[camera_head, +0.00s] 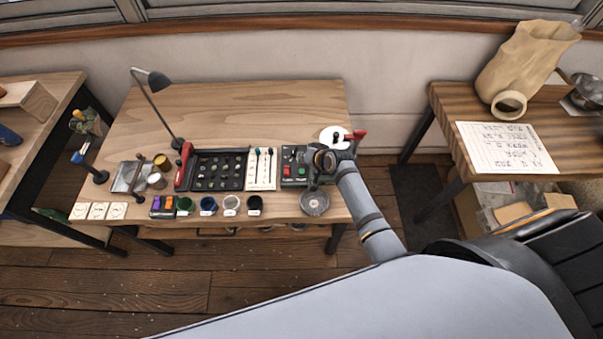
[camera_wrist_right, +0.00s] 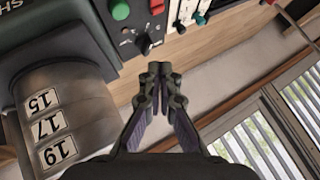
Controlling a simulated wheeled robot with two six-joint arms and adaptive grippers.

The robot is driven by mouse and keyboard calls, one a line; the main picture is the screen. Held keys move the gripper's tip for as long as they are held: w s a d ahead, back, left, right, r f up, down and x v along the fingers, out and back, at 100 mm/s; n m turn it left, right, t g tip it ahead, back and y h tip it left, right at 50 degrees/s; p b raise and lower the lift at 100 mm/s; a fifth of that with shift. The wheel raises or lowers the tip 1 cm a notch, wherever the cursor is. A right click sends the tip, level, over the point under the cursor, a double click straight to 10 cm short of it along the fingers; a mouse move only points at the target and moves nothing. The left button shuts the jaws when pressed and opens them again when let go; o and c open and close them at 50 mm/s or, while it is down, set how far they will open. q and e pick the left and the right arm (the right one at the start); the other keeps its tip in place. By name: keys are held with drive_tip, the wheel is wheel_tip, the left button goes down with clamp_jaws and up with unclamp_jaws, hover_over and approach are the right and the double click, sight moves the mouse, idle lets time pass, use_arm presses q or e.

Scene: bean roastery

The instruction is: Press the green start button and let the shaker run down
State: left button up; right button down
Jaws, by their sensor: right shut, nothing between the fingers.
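The shaker's dark control panel (camera_head: 293,160) stands at the right end of the workbench. In the right wrist view, the green button (camera_wrist_right: 120,10) is at the top left, beside a red button (camera_wrist_right: 156,6), with a black knob (camera_wrist_right: 146,40) below. A stack of grey sieves (camera_wrist_right: 55,120) labelled 15, 17 and 19 is at the left. My right gripper (camera_wrist_right: 157,72) is shut and empty, its tips over the bench area below the knob in the picture, apart from the green button. In the head view the right gripper (camera_head: 322,160) partly covers the shaker. My left gripper is out of view.
A black tray of small samples (camera_head: 220,185) and a white card (camera_head: 262,185) lie left of the panel. Several small cups line the bench's front edge. A desk lamp (camera_head: 157,80) stands at the back. The bench's rear (camera_head: 250,110) is clear. A side table (camera_head: 440,100) is at right.

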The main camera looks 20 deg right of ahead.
drive_tip(key=b, duration=0.5)
hover_over(303, 173)
wheel_tip(303, 173, down, 6)
drive_tip(key=shift+r, duration=0.15)
drive_tip(key=shift+f, duration=0.65)
drive_tip(key=shift+f, duration=0.4)
